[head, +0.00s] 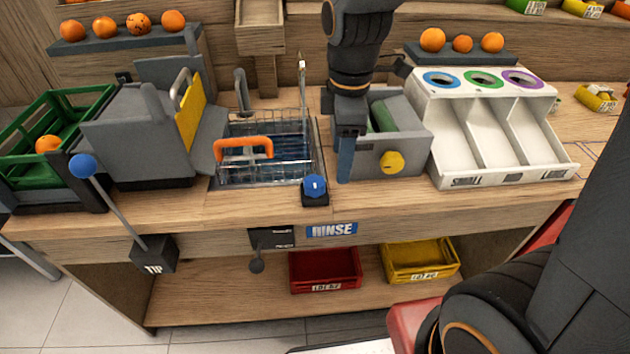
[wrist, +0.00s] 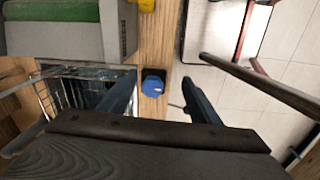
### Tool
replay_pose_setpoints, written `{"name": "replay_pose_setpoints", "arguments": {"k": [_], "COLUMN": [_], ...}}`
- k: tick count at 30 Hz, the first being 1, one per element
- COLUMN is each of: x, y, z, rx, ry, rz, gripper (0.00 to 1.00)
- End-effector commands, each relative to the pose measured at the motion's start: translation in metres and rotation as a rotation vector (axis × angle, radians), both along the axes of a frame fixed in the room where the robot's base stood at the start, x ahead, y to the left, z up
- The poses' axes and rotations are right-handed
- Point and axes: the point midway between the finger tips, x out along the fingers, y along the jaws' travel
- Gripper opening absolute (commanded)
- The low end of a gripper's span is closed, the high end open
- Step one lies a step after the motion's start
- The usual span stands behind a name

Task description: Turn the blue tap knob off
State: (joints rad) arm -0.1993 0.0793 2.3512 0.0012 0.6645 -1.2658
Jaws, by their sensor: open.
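The blue tap knob (head: 315,186) sits on a small black base at the front edge of the counter, just right of the sink. In the wrist view the blue knob (wrist: 153,86) lies between and beyond my two open fingers. My gripper (head: 345,160) points down over the counter, a little right of and behind the knob in the head view; only one finger shows clearly there. My gripper also shows in the wrist view (wrist: 160,88), open and empty, and apart from the knob as far as I can tell.
A wire basket with an orange handle (head: 243,149) stands in the sink left of the knob. A grey box with a yellow knob (head: 393,162) is close on the right. A black lever (head: 257,266) hangs below the counter edge near the RINSE label (head: 332,230).

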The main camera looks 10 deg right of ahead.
Motion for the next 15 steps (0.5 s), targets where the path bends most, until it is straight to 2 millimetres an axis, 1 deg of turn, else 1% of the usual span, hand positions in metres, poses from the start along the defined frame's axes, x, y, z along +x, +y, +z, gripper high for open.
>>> {"name": "replay_pose_setpoints", "arguments": {"k": [1, 3, 6, 10, 12, 15], "x": [0.005, 0.010, 0.015, 0.019, 0.020, 0.020], "y": [0.009, 0.020, 0.033, 0.045, 0.048, 0.051], "z": [-0.003, -0.003, -0.002, 0.000, 0.001, -0.002], "rx": [-0.006, -0.015, -0.022, -0.027, -0.028, -0.029], "ry": [0.005, 0.014, 0.023, 0.033, 0.036, 0.040], "rz": [0.133, 0.316, 0.541, 0.744, 0.808, 0.853], "gripper": [0.57, 0.57, 0.57, 0.57, 0.57, 0.57]}}
